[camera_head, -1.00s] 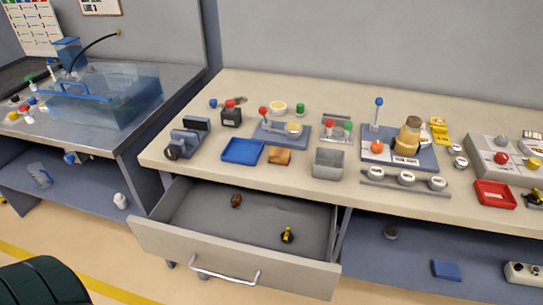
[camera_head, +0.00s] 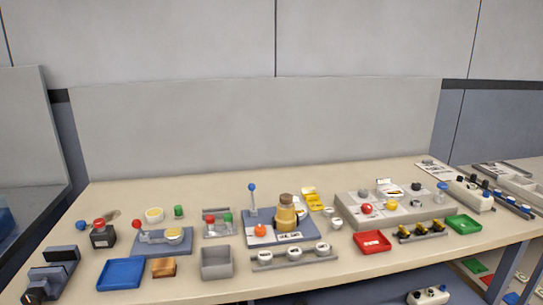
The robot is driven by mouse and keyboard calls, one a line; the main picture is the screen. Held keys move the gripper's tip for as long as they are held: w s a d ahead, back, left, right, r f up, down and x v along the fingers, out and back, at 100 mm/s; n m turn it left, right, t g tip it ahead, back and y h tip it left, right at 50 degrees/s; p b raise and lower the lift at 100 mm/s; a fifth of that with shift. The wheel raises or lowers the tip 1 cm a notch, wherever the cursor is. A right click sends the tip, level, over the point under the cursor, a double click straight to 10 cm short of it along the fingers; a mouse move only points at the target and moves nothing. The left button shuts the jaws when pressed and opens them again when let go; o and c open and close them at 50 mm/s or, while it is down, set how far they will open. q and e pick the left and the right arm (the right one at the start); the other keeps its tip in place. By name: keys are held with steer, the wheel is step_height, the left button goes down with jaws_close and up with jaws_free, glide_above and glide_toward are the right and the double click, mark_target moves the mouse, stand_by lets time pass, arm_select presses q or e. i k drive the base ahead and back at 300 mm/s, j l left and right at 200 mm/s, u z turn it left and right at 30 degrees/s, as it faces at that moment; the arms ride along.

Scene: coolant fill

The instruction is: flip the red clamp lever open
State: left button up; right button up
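A red ball-ended lever (camera_head: 136,224) stands at the left end of a blue-grey fixture plate (camera_head: 150,247) on the bench. A round piece with a pale yellow top (camera_head: 174,234) sits on the same plate. This looks like the clamp lever, but the view is too small to tell its exact angle. Other red knobs show on a dark block (camera_head: 103,239) to its left and on a small grey rack (camera_head: 219,230) to its right. Neither of my grippers shows in the head view.
A blue tray (camera_head: 120,273), a brown block (camera_head: 164,267) and a grey bin (camera_head: 216,262) stand in front of the fixture. To the right are a plate with a blue-knobbed lever (camera_head: 253,198), a grey control panel (camera_head: 395,209) and a red tray (camera_head: 371,242). The bench's back strip is clear.

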mark_target(137, 224)
steer(key=u, duration=1.2)
